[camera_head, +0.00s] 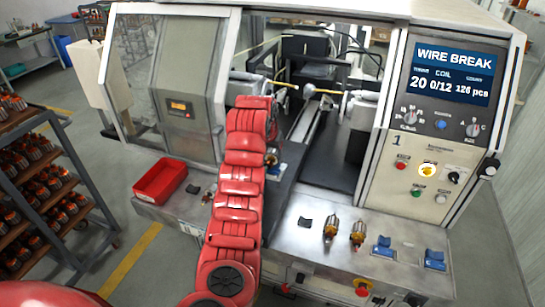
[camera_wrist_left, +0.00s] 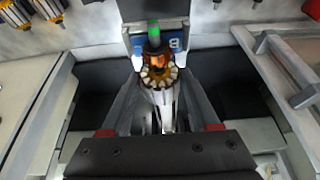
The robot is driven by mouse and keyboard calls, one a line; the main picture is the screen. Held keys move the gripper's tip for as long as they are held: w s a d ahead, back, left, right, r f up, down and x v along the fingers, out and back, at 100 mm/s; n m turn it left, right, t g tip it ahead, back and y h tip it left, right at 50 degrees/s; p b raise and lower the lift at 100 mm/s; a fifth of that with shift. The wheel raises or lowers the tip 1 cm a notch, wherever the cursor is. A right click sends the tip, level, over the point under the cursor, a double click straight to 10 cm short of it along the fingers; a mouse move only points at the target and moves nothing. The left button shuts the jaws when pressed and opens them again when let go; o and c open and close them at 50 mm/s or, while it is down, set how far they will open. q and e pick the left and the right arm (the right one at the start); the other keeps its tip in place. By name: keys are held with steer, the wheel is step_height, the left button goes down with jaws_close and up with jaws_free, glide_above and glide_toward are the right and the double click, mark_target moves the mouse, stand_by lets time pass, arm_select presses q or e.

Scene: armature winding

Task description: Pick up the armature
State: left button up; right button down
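In the left wrist view an armature (camera_wrist_left: 158,75) with an orange winding, a pale ring of segments and a green tip stands at a blue holder (camera_wrist_left: 176,42). My left gripper (camera_wrist_left: 160,88) has one finger on each side of the armature; whether they press on it cannot be told. In the head view my red left arm reaches into the machine, and the armature (camera_head: 272,158) shows small beside it. My left gripper's fingers are mostly hidden there by the arm. My right gripper is not in view.
A red tray (camera_head: 160,180) sits at the ledge's left. A rack (camera_head: 60,190) of armatures stands far left. The control panel (camera_head: 440,120) reads WIRE BREAK.

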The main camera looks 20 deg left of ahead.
arm_select(q)
jaws_close()
